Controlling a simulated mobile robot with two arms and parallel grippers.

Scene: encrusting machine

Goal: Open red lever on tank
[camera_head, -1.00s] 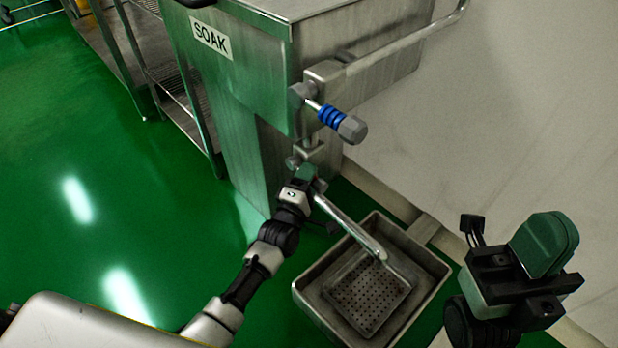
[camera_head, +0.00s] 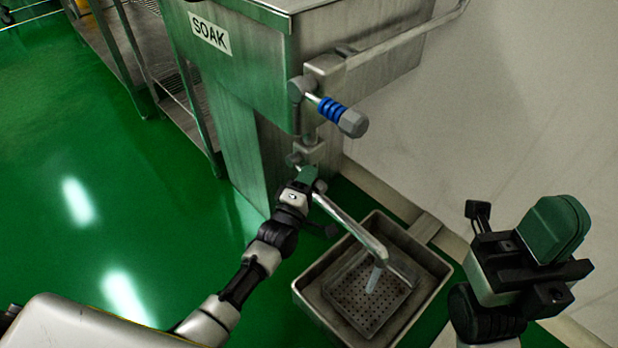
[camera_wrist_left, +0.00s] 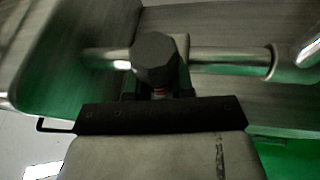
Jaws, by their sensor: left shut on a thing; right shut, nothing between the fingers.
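The steel tank (camera_head: 240,70) has a SOAK label and a lower outlet with a long spout (camera_head: 345,220). My left gripper (camera_head: 307,176) is at the valve where the spout begins, shut on the lever there. In the left wrist view the red lever (camera_wrist_left: 158,93) shows only as a sliver of red under a dark hexagonal knob (camera_wrist_left: 155,58); the gripper hides the rest. A pale stream of water (camera_head: 373,279) falls from the spout's end. My right gripper (camera_head: 552,230) is shut and empty at the right, apart from the tank.
A blue-banded lever (camera_head: 338,113) sticks out from the pipe above my left gripper. A steel basin (camera_head: 440,268) with a perforated tray (camera_head: 352,300) stands under the spout. A pale wall (camera_head: 520,100) bounds the right. The green floor (camera_head: 100,190) at left is open.

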